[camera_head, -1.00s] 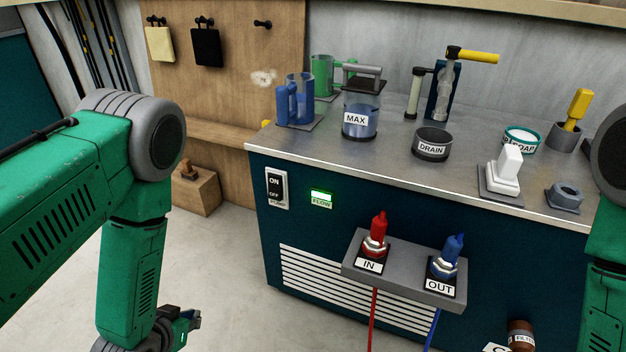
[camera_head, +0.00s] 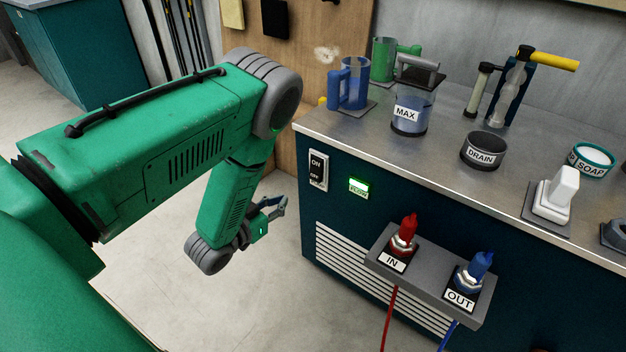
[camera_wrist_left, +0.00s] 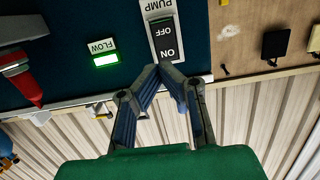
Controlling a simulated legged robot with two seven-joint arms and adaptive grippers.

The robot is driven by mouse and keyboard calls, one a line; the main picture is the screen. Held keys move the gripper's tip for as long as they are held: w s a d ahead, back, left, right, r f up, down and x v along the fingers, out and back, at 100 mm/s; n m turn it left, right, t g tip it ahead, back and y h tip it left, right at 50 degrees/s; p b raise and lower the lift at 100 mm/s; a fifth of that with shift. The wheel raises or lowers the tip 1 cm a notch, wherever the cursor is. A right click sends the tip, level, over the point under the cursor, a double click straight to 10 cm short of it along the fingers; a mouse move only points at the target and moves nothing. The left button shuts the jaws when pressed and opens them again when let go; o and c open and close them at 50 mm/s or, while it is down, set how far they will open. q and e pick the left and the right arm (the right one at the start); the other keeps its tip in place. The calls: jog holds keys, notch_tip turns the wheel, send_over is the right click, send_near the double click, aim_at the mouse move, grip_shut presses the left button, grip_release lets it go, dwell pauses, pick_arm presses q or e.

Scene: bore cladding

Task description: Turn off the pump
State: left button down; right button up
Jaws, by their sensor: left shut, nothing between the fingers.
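The pump switch (camera_head: 318,170) is a black rocker in a white plate on the cabinet's dark teal front, with ON above OFF. The green FLOW light (camera_head: 359,187) beside it is lit. My left gripper (camera_head: 280,205) is shut and empty, left of the switch and a little lower, apart from it in the head view. In the left wrist view the switch (camera_wrist_left: 163,38) appears upside down, just beyond the closed fingertips (camera_wrist_left: 168,70); I cannot tell the exact gap. The lit FLOW light (camera_wrist_left: 106,60) is there too. My right gripper is not in view.
A grey shelf (camera_head: 430,285) with red IN and blue OUT fittings juts from the cabinet front, right of and below the switch. The metal countertop (camera_head: 440,165) holds jugs, a DRAIN cup and soap. The floor left of the cabinet is clear.

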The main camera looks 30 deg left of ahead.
pick_arm(q)
jog(key=b, duration=0.3)
send_near(314, 177)
jog(key=w, duration=0.6)
jog(key=w+f+b, duration=0.1)
jog(key=shift+w+d, duration=0.1)
jog(key=shift+d, duration=0.2)
jog(key=shift+w+d, duration=0.15)
jog(key=shift+w, duration=0.25)
jog(key=shift+a, duration=0.3)
jog(key=shift+w+f, duration=0.1)
jog(key=shift+w, duration=0.1)
jog(key=shift+d, duration=0.2)
